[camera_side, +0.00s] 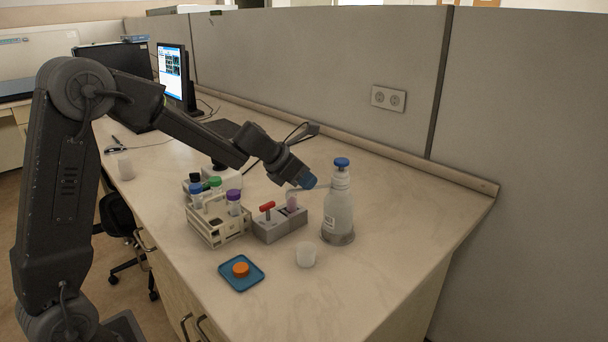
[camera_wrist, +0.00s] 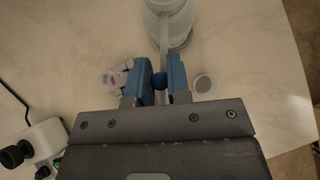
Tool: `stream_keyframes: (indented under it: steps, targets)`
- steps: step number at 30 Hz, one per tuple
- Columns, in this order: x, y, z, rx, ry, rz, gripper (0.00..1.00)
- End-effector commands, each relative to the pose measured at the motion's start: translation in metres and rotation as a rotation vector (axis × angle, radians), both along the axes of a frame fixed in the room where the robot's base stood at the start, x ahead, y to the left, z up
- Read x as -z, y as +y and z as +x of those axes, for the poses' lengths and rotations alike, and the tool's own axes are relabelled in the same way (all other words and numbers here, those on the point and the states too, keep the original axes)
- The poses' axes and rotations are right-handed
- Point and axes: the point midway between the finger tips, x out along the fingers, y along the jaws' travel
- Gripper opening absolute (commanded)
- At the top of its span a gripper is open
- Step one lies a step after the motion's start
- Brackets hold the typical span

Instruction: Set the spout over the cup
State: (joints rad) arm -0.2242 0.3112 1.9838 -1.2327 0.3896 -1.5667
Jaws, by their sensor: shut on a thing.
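The white wash bottle (camera_side: 338,212) stands upright on a round grey base, with a blue cap on top. It also shows at the top of the wrist view (camera_wrist: 170,22). Its thin spout (camera_side: 318,187) reaches left from the bottle's upper part. My gripper (camera_side: 306,180) is at the spout's outer end, left of the bottle. In the wrist view my gripper (camera_wrist: 158,82) is shut on a blue knob (camera_wrist: 160,82) in line with the spout. The small white cup (camera_side: 306,254) stands in front of the bottle; in the wrist view the cup (camera_wrist: 204,84) lies right of my fingers, not under the knob.
A grey block (camera_side: 284,228) with a red handle (camera_side: 267,208) and a purplish vial (camera_side: 292,202) stands left of the bottle. A tube rack (camera_side: 218,226) is farther left. A blue tray (camera_side: 229,277) with an orange disc lies in front. The right bench is clear.

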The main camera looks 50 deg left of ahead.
Motion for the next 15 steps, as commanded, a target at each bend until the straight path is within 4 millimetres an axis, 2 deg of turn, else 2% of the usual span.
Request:
stream_keyframes:
  steps: [6, 15]
  targets:
    - [0.0, -0.012, -0.005, -0.124, -0.001, 0.0, 0.0]
    - [-0.001, -0.018, -0.006, -0.207, -0.001, -0.001, 0.0]
